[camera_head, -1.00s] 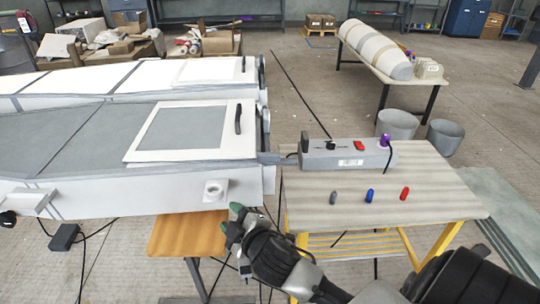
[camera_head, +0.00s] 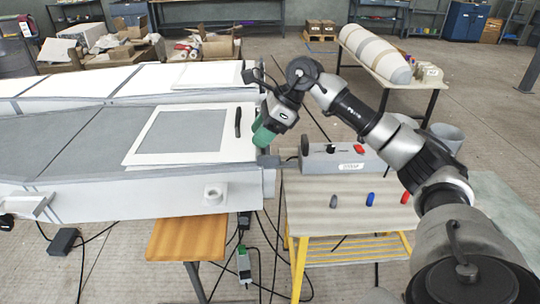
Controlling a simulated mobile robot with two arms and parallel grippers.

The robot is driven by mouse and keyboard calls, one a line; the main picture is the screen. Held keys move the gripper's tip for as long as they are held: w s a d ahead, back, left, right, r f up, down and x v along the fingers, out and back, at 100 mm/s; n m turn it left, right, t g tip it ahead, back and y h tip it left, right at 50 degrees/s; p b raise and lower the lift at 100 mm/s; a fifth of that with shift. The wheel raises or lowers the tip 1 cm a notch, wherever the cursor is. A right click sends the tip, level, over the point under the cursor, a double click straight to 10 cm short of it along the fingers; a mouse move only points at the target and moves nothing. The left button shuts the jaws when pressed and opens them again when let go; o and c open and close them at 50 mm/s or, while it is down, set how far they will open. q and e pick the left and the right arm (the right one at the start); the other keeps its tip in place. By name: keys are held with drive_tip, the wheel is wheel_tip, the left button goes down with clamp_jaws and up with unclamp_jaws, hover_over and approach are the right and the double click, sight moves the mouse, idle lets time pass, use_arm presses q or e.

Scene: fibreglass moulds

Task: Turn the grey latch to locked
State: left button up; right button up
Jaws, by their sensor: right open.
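My right gripper (camera_head: 261,133) has green fingertips and hangs at the right end of the near mould (camera_head: 75,135), pointing down and left. Its jaws are open, and I see nothing between them. A small grey piece (camera_head: 268,161) shows at the mould's end corner, just below the fingertips; I cannot tell surely that it is the grey latch or how it is turned. The gripper covers part of this end. A black handle (camera_head: 238,122) stands on the white-framed panel, left of the fingertips and apart from them. My left gripper is not in view.
A workbench (camera_head: 300,222) stands right of the mould with a grey box (camera_head: 335,160) and grey, blue and red pegs. My right arm passes over its right side. An orange stool (camera_head: 187,240) and hanging cables are below the mould end.

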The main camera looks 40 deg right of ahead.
sight(269, 156)
drive_tip(key=s+d+r+h, duration=0.2)
drive_tip(key=d+h, duration=0.1)
drive_tip(key=d, duration=0.3)
drive_tip(key=shift+g, duration=0.4)
drive_tip(key=x, duration=1)
drive_tip(key=shift+w+a+f+p, duration=0.1)
drive_tip(key=shift+a+f+p, duration=0.15)
drive_tip(key=shift+f+p, duration=0.1)
drive_tip(key=shift+y, duration=0.3)
clamp_jaws()
